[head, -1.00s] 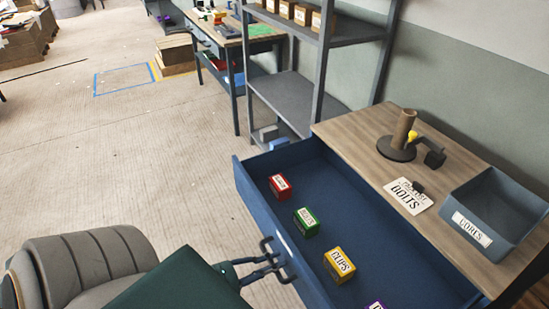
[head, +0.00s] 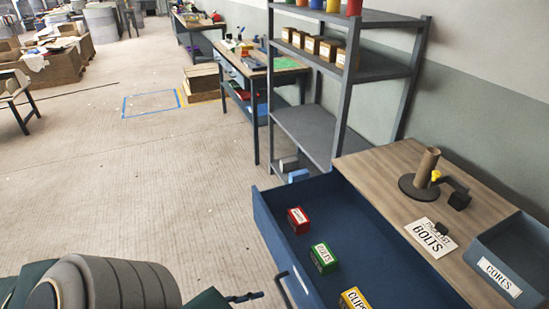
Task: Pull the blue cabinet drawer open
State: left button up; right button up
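The blue drawer (head: 262,217) of the cabinet stands pulled out under the wooden top (head: 385,170). Its front faces the lower left, and its dark bar handle (head: 284,290) shows at the bottom of the head view. My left gripper (head: 258,296) is at the bottom edge, left of the handle, with a small gap visible between them. Only its tips show, so I cannot tell whether it is open. Inside the drawer are a red box (head: 298,221), a green box (head: 323,257) and a yellow box (head: 355,299). My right gripper is not in view.
A metal shelf rack (head: 345,90) stands behind.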

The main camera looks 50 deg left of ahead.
pick_arm(q)
jog(key=shift+v, duration=1.4)
jog(key=shift+w, duration=0.1)
